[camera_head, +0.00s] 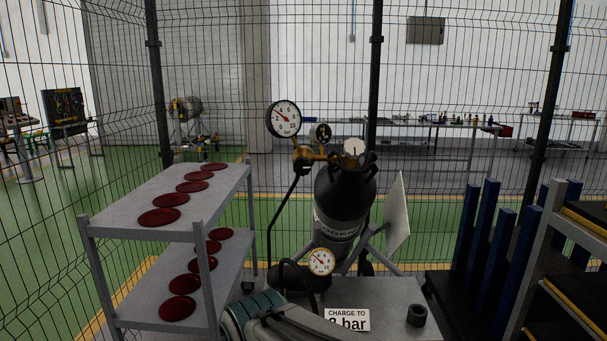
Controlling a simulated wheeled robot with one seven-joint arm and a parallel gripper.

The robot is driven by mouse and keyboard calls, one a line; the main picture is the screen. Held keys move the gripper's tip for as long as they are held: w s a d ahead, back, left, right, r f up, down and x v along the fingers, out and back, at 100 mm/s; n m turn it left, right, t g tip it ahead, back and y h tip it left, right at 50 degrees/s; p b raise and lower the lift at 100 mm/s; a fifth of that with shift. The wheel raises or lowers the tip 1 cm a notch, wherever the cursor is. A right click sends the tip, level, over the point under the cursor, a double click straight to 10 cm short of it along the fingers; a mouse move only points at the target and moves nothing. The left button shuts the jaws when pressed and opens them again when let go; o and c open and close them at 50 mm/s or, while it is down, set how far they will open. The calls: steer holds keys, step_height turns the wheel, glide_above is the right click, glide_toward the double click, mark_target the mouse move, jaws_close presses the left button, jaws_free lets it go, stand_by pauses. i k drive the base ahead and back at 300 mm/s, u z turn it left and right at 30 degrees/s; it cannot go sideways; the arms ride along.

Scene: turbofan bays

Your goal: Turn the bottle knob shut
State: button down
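A dark gas bottle (342,200) leans, tilted, in a stand in the middle of the view. A pale round knob (354,147) sits at its top, on the right end of a brass valve and regulator (308,155). A large white dial gauge (284,118) and a smaller dark-rimmed gauge (320,132) are fixed to the regulator. I cannot tell from this view how far the knob is turned. My gripper does not show, and nothing is seen touching the knob.
A lower gauge (321,262) stands before the bottle, above a sign reading "CHARGE TO", its number partly hidden. A grey shelf cart (150,232) with red discs is at left. Blue uprights (486,235) and a rack are at right. A wire fence stands behind.

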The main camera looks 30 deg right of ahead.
mark_target(354, 148)
steer(key=z, duration=1.45)
steer(key=i, duration=0.35)
steer(key=u, duration=0.2)
